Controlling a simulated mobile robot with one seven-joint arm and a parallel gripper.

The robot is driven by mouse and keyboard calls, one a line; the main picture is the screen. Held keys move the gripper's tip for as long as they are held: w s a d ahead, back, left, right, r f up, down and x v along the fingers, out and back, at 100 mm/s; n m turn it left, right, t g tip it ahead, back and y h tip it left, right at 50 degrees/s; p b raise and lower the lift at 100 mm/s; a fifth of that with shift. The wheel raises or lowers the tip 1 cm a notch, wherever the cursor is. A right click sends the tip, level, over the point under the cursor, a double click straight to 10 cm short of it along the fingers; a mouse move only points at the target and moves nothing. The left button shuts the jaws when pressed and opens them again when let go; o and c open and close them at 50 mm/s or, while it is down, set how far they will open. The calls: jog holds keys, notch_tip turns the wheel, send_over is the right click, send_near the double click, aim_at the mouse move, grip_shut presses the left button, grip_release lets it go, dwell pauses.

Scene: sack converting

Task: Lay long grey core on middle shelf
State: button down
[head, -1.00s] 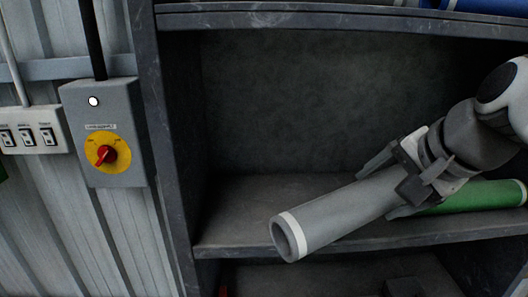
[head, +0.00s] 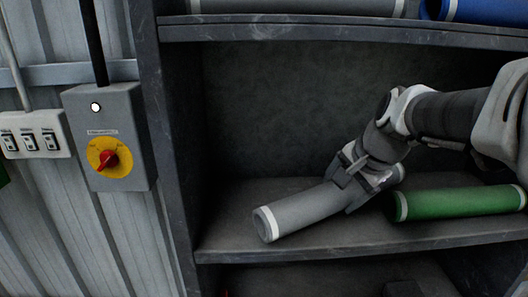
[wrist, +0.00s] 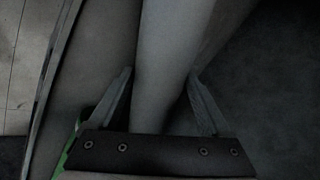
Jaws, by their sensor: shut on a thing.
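The long grey core (head: 302,211) is a grey tube with white bands at its ends. In the head view it is over the left part of the middle shelf (head: 230,238), slanted, with its open end toward the front left. It looks at or very near the shelf surface; I cannot tell if it touches. My gripper (head: 352,188) is shut on the core toward its far right end. In the wrist view the core (wrist: 165,60) runs between the two fingers of my gripper (wrist: 160,95). Part of the core is hidden behind my gripper.
A green core (head: 455,203) with white bands lies on the same shelf to the right, close to my gripper. Grey and blue (head: 480,10) cores lie on the upper shelf. A shelf upright and a switch box (head: 110,140) stand at the left.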

jog(key=shift+w+a+r+g+p, duration=0.15)
jog(key=shift+w+g+p, duration=0.4)
jog(key=shift+g, duration=0.55)
jog(key=shift+s+f, duration=0.1)
jog(key=shift+f, duration=0.85)
grip_release()
